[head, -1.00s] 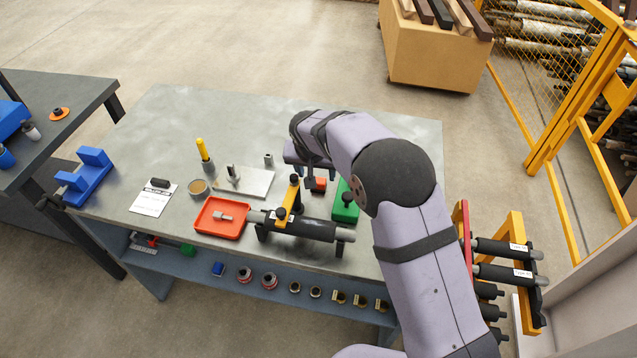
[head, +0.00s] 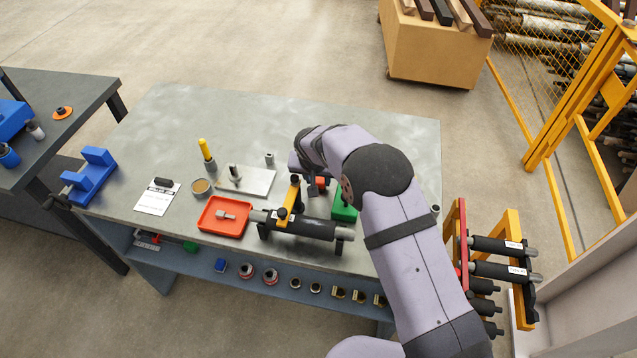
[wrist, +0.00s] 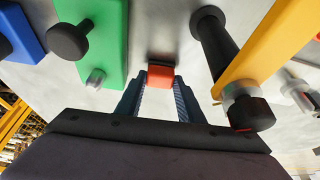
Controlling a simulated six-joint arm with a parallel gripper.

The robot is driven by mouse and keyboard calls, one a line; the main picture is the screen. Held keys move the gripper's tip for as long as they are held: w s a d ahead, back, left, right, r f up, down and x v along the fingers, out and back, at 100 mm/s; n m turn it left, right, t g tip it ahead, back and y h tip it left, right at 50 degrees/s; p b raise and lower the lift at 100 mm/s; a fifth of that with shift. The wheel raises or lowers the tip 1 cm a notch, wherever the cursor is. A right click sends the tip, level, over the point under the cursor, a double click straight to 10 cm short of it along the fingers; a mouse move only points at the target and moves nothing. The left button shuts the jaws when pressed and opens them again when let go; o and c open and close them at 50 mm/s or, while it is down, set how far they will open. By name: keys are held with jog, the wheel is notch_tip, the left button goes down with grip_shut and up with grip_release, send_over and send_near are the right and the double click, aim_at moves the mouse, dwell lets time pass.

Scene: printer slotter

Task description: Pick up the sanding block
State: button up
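The sanding block, a small red-orange block (head: 321,182) with a dark part, sits on the grey workbench, partly hidden by my gripper in the head view. In the wrist view the block (wrist: 160,77) lies centred at the tips of my gripper (wrist: 160,80). One finger is on each side, with a narrow gap to the block. The gripper is open and low over the bench; the head view shows it (head: 312,187) close to the block.
A green block with black knobs (head: 344,207) stands close on one side. A black roller in a stand (head: 305,228) with a yellow clamp (head: 290,203) stands on the other. An orange tray (head: 224,216) and metal plate (head: 248,181) lie to the left.

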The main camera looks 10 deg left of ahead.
jog(key=shift+c, duration=0.8)
